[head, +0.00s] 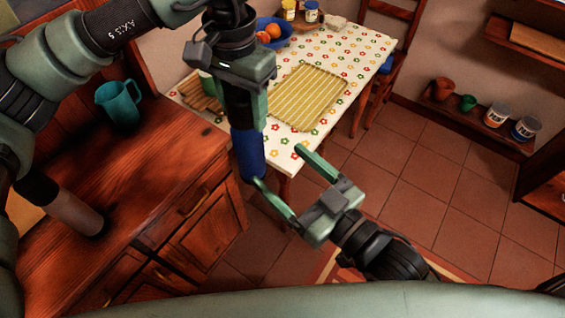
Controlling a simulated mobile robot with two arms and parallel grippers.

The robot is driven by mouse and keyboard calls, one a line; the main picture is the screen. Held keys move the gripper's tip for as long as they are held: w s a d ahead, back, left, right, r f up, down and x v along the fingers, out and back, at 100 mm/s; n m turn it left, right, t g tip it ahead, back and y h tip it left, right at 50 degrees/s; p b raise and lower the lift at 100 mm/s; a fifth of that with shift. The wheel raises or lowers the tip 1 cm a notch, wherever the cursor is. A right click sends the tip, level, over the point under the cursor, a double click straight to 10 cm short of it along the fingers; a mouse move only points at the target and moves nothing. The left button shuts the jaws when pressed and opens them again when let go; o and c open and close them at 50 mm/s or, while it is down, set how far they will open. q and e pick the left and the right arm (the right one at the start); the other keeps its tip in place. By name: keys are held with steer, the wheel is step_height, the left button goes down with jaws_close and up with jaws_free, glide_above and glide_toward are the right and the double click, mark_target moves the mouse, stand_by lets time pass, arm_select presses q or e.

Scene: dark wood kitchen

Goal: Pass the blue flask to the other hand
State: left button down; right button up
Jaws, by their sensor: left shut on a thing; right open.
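The blue flask (248,153) hangs upright in the head view, near the middle. My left gripper (243,118) is above it and shut on its upper part, which the fingers hide. My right gripper (284,172) is open and empty, below and to the right of the flask. Its two green fingers point up and left. One fingertip appears close to the flask's lower end; I cannot tell whether they touch.
A dark wood counter (150,190) with a teal jug (119,104) is at left. A table with a flowered cloth (357,48), a yellow striped mat (309,97) and a blue fruit bowl (285,27) stands behind. Tiled floor (440,185) is open at right.

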mark_target(242, 131)
steer(key=x, duration=1.2)
steer(key=shift+s+a+r, duration=0.1)
steer(key=shift+r, duration=0.15)
arm_select(q)
steer(key=shift+w, duration=0.1)
arm_select(e)
steer(key=shift+s, duration=0.1)
jaws_close()
arm_select(q)
steer(key=c, duration=0.9)
jaws_free()
arm_select(e)
steer(key=shift+r, duration=0.15)
arm_select(q)
steer(key=o, duration=0.3)
steer(key=shift+o, duration=0.2)
steer(key=shift+r, duration=0.1)
